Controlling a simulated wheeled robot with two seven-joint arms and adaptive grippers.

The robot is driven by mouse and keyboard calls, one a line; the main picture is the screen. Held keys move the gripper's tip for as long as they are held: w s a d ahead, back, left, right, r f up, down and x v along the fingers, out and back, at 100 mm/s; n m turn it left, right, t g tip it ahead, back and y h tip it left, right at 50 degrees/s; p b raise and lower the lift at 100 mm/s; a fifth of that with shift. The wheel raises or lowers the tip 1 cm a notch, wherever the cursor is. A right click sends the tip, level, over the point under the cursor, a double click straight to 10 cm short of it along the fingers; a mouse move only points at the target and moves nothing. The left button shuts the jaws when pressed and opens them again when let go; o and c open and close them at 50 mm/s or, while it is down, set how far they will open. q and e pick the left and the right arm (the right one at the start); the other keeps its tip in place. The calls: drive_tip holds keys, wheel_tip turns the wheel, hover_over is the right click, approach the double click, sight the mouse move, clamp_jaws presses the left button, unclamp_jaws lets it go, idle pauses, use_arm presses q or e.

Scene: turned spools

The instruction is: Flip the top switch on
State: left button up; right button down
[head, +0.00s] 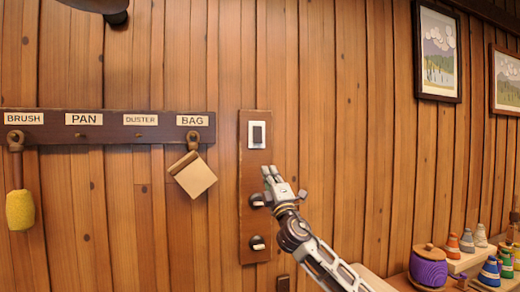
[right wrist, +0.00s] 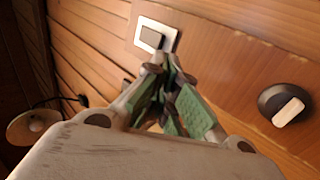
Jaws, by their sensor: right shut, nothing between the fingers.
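A dark brown upright board (head: 253,225) on the wall bears the switches. The top switch (head: 256,134) is a grey rocker in a white plate; it also shows in the right wrist view (right wrist: 153,37). Below it are two round dark switches with white levers, the middle one (head: 257,200) partly behind my gripper and the bottom one (head: 257,243). My right gripper (head: 268,168) is shut and empty, its tips just below the top switch's plate. In the right wrist view its fingertips (right wrist: 160,62) overlap the plate's edge; I cannot tell whether they touch. My left gripper is not in view.
The wall above the board is clear.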

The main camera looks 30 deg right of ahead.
sight(258, 143)
drive_tip(key=shift+p+x, duration=2.5)
drive_tip(key=shift+x, duration=3.8)
drive_tip(key=shift+w+r, duration=0.15)
drive_tip(key=shift+r, duration=0.05)
drive_tip(key=shift+d, duration=0.1)
drive_tip(key=shift+w+d+b, duration=0.1)
drive_tip(key=shift+w+b, duration=0.3)
drive_tip(key=shift+b, duration=0.25)
drive_tip(key=shift+r, duration=0.1)
